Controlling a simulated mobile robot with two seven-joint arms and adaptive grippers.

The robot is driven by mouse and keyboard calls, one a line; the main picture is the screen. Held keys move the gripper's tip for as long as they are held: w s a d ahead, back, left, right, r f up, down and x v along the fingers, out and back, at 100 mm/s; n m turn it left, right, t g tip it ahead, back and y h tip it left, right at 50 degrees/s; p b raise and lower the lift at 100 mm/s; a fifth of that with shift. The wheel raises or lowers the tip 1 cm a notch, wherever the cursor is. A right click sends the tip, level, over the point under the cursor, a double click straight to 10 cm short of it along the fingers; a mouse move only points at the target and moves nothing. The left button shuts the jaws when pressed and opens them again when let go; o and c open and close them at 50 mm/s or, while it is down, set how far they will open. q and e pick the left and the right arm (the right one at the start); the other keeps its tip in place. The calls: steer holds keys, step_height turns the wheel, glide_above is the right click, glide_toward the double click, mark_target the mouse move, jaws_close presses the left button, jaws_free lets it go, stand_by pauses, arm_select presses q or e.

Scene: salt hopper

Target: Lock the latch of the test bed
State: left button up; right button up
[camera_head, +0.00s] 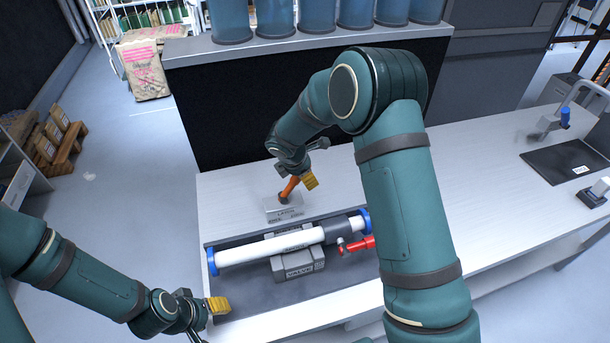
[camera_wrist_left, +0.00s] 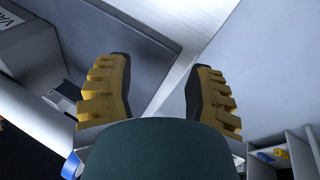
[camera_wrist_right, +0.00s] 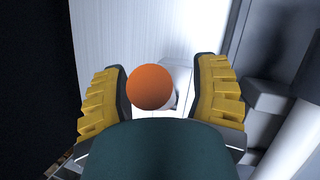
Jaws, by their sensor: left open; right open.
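The latch has an orange lever (camera_head: 290,187) on a small grey labelled base (camera_head: 283,209), at the back edge of the test bed (camera_head: 240,281). The lever leans, its upper end toward my right gripper (camera_head: 301,180). In the right wrist view, the round orange knob (camera_wrist_right: 151,87) lies between the two yellow fingers of my open right gripper (camera_wrist_right: 160,95); contact cannot be told. My left gripper (camera_head: 211,308) is open and empty, near the front left of the bed. Its spread fingers also show in the left wrist view (camera_wrist_left: 158,95).
A white pipe (camera_head: 265,248) with blue end rings lies across the bed over a grey valve block (camera_head: 298,264). A red valve handle (camera_head: 357,244) is at its right, partly behind my right arm. Blue containers (camera_head: 275,16) line the shelf behind. The counter's right side has free room.

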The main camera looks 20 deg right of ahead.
steer(key=v, duration=1)
steer(key=shift+r, duration=0.25)
steer(key=shift+s+f, duration=0.1)
steer(key=shift+s, duration=0.05)
stand_by(0.9)
